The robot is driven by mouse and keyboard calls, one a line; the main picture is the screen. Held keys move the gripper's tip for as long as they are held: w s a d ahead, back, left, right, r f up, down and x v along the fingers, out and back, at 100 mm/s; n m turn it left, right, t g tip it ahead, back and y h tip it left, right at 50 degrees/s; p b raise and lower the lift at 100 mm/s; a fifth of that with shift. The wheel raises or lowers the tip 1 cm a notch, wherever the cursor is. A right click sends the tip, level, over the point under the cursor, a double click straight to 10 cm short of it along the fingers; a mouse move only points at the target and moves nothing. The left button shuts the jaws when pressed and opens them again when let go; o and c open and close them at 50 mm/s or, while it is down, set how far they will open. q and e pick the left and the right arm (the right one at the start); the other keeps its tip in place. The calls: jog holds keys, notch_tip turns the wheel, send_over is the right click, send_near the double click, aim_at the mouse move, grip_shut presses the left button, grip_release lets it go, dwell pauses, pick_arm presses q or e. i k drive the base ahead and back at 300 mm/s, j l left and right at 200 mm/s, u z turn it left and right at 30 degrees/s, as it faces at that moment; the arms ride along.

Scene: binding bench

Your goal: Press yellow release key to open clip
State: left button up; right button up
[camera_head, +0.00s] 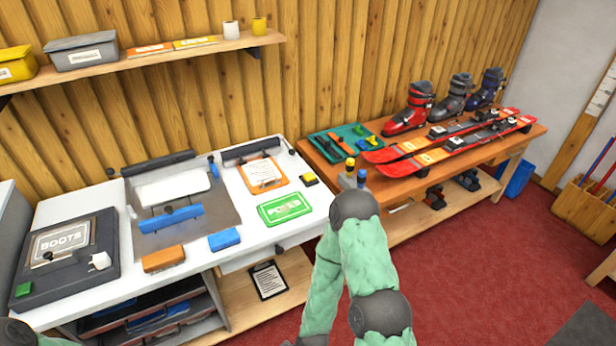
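A small yellow key (309,178) on a dark base sits on the white bench, right of an orange clipboard (263,173) holding a paper sheet. A dark bar (250,151) lies behind the clipboard. I cannot tell which part is the clip or whether it is open.
The white bench (75,313) also holds a green card (285,208), blue block (223,239), orange block (163,258), metal plate with blue bar (171,218) and dark BOOTS box (90,268). The wooden bench (508,147) at right carries skis (450,140), boots and a teal tray (325,152).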

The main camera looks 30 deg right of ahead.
aim_at(308, 177)
jog(key=i+l+u, duration=0.2)
jog(key=l, duration=0.65)
jog(key=l+u, duration=0.25)
jog(key=l, duration=0.65)
